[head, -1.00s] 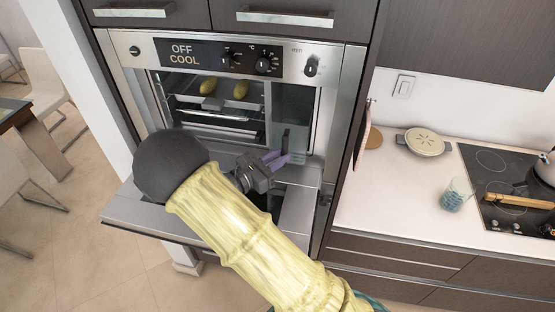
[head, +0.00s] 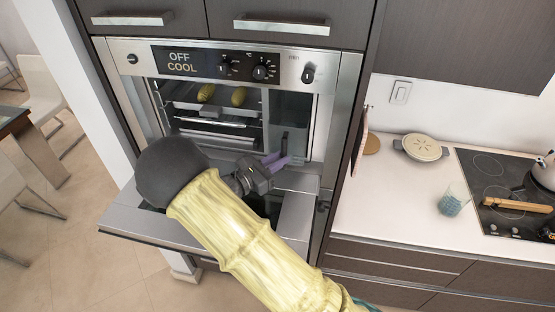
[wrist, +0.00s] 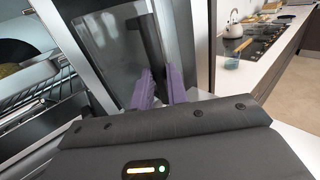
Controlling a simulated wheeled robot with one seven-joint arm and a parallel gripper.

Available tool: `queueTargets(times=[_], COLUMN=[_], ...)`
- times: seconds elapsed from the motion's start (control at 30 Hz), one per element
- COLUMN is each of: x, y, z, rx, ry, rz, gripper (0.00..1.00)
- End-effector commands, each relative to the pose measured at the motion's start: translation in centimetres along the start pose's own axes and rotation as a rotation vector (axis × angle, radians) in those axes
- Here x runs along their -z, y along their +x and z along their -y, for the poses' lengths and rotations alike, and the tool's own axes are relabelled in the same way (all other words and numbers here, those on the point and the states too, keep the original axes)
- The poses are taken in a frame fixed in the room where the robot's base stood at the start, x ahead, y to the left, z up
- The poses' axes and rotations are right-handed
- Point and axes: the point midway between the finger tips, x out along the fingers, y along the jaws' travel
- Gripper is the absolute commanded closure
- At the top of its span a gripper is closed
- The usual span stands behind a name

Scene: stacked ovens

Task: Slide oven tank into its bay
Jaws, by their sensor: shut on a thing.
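The oven tank (head: 290,112) is a grey see-through upright box with a dark vertical handle. It stands at the right side of the open oven's front, beside the cooking cavity. The tank also fills the upper middle of the wrist view (wrist: 112,42). My gripper (head: 284,161), with purple fingers, is at the lower part of the handle. In the wrist view my gripper (wrist: 161,88) is shut on the handle, one finger on each side. The tank's depth in its bay is hard to tell, and the bay's inside is hidden.
The oven door (head: 150,222) is folded down below my arm. A tray with two yellow food items (head: 238,97) is on the rack left of the tank. The counter (head: 385,205) at right holds a pie (head: 423,148), a glass (head: 453,198) and a hob.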

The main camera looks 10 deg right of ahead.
Motion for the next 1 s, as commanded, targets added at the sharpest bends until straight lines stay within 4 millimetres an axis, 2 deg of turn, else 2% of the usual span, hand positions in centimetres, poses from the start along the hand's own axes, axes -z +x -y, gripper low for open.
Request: queueTargets(times=[0.47,0.5,0.6,0.8,1.0], x=[0.19,0.19,0.22,0.28,0.39], y=[0.01,0.01,0.00,-0.01,-0.04], z=[-0.01,-0.01,-0.01,-0.01,0.01], rx=[0.001,0.001,0.000,0.000,0.000], ry=[0.003,0.003,0.002,0.001,-0.001], rz=[0.003,0.003,0.002,0.001,-0.001], gripper=[1.00,0.77,0.59,0.59,0.20])
